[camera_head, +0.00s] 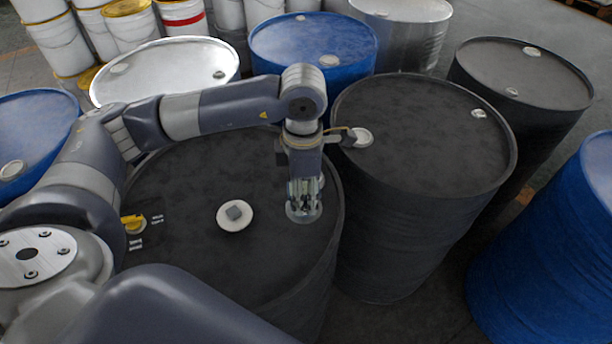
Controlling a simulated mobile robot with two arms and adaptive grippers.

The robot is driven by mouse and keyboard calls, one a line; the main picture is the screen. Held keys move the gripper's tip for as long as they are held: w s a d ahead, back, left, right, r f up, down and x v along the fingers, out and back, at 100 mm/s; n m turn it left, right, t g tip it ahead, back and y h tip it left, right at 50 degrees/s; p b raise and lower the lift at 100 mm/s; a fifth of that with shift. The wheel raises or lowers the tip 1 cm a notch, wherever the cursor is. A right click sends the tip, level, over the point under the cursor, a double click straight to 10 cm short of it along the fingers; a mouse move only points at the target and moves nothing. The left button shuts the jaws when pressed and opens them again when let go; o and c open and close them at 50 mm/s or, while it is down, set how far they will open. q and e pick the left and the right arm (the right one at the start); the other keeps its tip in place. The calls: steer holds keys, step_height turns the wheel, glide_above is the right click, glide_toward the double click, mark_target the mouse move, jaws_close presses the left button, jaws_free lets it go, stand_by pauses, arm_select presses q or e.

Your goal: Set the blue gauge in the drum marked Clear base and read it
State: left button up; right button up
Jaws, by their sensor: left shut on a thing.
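A dark grey drum (190,180) stands in front of me, with small white label markings on its lid that I cannot read. My left gripper (304,205) points straight down at the right side of this lid. Its fingers are shut around a round metallic bung fitting (304,214), which they partly hide. A white disc with a grey square knob (235,215) lies near the middle of the lid. A yellow fitting (132,222) sits at the lid's left edge. I cannot make out a blue gauge. My right gripper is not in view.
Another dark drum (430,130) stands close on the right, with a third (525,75) behind it. Blue drums (312,42) stand behind and at both sides. A white-topped drum (165,68) and several white pails (60,45) are at the back left.

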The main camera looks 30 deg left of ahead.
arm_select(q)
steer(key=shift+s+d+r, duration=0.1)
steer(key=shift+s+d, duration=0.1)
steer(key=shift+s, duration=0.25)
steer(key=shift+s+d, duration=0.2)
steer(key=shift+s, duration=0.25)
step_height(320, 180, up, 11)
steer(key=p, duration=0.5)
steer(key=shift+s, duration=0.3)
steer(key=shift+d, duration=0.1)
